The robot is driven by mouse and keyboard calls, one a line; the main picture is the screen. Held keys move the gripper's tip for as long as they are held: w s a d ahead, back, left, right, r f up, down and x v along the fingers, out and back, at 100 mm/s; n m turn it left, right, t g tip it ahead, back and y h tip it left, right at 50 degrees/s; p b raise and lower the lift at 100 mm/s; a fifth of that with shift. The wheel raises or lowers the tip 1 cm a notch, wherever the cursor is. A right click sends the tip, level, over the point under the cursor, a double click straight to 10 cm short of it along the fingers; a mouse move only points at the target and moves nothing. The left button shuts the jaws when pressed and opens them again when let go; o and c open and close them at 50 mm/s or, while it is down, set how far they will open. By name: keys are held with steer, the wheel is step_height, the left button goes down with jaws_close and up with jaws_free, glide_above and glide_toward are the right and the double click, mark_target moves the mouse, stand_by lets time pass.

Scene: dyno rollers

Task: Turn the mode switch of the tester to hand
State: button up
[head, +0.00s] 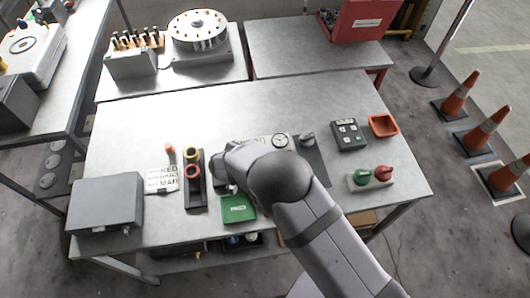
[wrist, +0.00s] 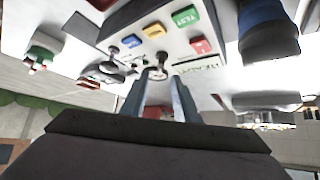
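In the head view my arm and gripper (head: 228,168) cover much of the middle of the bench.
On the bench (head: 130,130) are a grey box (head: 105,203), a post with yellow and red rings (head: 193,180), a green box (head: 238,208), a dark button box (head: 347,134), an orange tray (head: 383,125) and a green-and-red knob unit (head: 370,178).

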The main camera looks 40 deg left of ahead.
steer(key=shift+b+v, duration=0.35)
steer(key=shift+v, duration=1.05)
steer(key=w+d+r+y+b, duration=0.1)
steer(key=w+d+r+y, duration=0.25)
steer(key=w+r, duration=0.45)
steer(key=w+d+r+g+b, duration=0.15)
steer(key=w+d, duration=0.35)
steer(key=d, duration=0.7)
steer(key=s+d+g+h, duration=0.1)
steer(key=s+d+g, duration=0.1)
steer(key=s+d, duration=0.5)
steer(key=s+d+f+g+h+b, duration=0.1)
steer(key=s+d+g, duration=0.2)
steer(key=s+d, duration=0.4)
steer(key=s+d+f+g+h, duration=0.1)
steer(key=s+d, duration=0.7)
steer(key=d, duration=0.9)
steer(key=shift+d+m+g+h, duration=0.25)
steer(key=shift+m+g+h, duration=0.15)
steer(key=shift+g+h, duration=0.25)
